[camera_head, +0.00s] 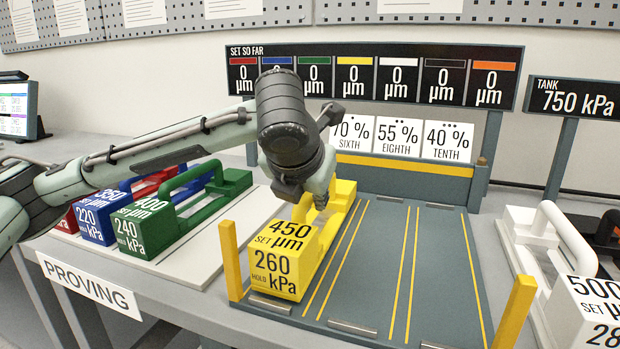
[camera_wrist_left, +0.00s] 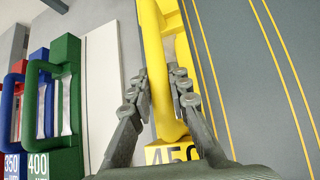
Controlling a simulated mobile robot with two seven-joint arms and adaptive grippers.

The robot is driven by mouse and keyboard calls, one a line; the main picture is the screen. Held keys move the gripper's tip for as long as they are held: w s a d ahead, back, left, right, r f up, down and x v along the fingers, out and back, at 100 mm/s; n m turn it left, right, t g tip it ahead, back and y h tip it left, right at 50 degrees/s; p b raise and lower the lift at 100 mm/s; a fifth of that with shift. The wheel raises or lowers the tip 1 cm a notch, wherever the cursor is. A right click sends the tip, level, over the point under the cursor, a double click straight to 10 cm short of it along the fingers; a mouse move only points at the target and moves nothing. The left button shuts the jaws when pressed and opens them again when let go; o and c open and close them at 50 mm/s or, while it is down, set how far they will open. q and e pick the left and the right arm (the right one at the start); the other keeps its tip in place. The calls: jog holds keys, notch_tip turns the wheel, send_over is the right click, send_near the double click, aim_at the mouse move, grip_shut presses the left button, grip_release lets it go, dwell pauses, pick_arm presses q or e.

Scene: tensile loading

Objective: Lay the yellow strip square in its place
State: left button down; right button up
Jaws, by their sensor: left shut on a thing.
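The yellow strip (camera_head: 284,262) is a long block with a bar handle, marked 450 µm and 260 kPa. It is at the left side of the grey bed (camera_head: 440,262), just right of the front-left yellow post. Its long side runs roughly along the bed's yellow lines. I cannot tell whether it rests fully on the bed. My left gripper (camera_head: 308,198) comes down on it from above and is shut on its handle. In the left wrist view the fingers (camera_wrist_left: 160,88) stand on both sides of the yellow handle (camera_wrist_left: 155,50). My right gripper is not in view.
Green (camera_head: 160,225), blue (camera_head: 98,220) and red blocks stand on a pale board at left. A white block (camera_head: 585,300) stands at right. Yellow posts (camera_head: 230,260) (camera_head: 515,312) mark the bed's front corners. A sign panel (camera_head: 372,75) rises behind. The bed's middle and right are clear.

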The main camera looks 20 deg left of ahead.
pick_arm(q)
jog(key=shift+f, duration=0.3)
dwell(0.4)
jog(key=c, duration=1.4)
grip_release()
jog(key=shift+c, duration=0.2)
jog(key=shift+o, duration=0.5)
jog(key=shift+f, duration=0.15)
jog(key=v, duration=1.2)
